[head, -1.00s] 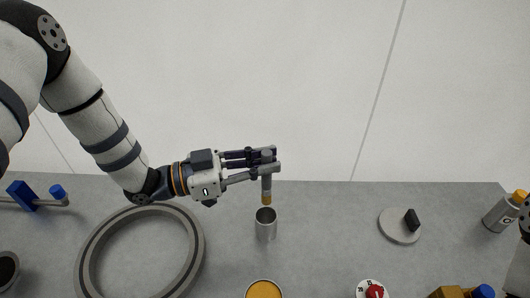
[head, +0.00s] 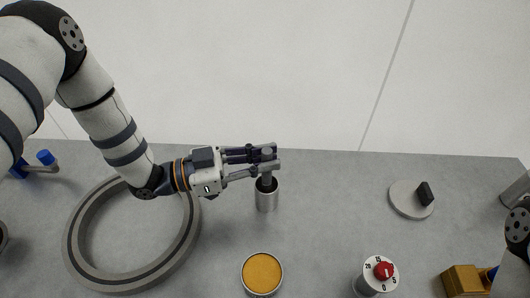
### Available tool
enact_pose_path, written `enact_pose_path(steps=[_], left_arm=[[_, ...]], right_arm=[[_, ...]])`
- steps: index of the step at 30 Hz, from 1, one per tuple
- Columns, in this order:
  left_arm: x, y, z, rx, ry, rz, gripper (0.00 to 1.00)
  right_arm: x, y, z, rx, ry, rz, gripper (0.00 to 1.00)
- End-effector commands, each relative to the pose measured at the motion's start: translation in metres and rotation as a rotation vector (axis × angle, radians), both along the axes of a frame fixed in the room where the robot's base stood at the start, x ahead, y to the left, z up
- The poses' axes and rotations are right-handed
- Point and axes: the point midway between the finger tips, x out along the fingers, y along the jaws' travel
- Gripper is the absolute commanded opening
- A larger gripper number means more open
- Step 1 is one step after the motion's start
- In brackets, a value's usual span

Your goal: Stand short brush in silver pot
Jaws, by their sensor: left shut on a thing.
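The silver pot (head: 266,198) stands upright on the grey table, right of the large ring. My left gripper (head: 272,160) is shut on the short brush (head: 266,178), just above the pot. The brush hangs upright, and its lower end is inside the pot's mouth, hidden by the wall. I cannot tell whether it touches the bottom.
A large grey ring (head: 188,236) lies at left. A tin with an orange top (head: 262,272) and a timer with a red knob (head: 378,274) stand in front. A round disc with a black block (head: 409,199) lies right. A brass-coloured block (head: 463,281) lies front right.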

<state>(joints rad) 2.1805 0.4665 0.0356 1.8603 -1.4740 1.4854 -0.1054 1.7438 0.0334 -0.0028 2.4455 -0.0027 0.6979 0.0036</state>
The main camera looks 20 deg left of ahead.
Motion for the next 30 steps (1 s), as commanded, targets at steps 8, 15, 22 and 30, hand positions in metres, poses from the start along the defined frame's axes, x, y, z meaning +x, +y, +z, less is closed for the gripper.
enact_pose_path(steps=[8, 15, 22, 30], left_arm=[[0.0, 0.0, 0.0, 0.0, -0.001, 0.0, 0.0], [0.0, 0.0, -0.001, 0.0, 0.0, 0.0, 0.39], [-0.002, 0.004, -0.001, 0.0, 0.0, 0.002, 0.39], [-0.035, 0.061, -0.004, 0.001, 0.001, 0.005, 0.39]], right_arm=[[0.0, 0.0, 0.0, 0.0, 0.001, 0.0, 0.49], [0.0, 0.0, 0.0, 0.0, 0.001, 0.0, 0.49], [0.0, 0.0, 0.0, 0.0, 0.001, 0.001, 0.49], [0.0, 0.0, 0.0, 0.0, 0.001, 0.0, 0.49]])
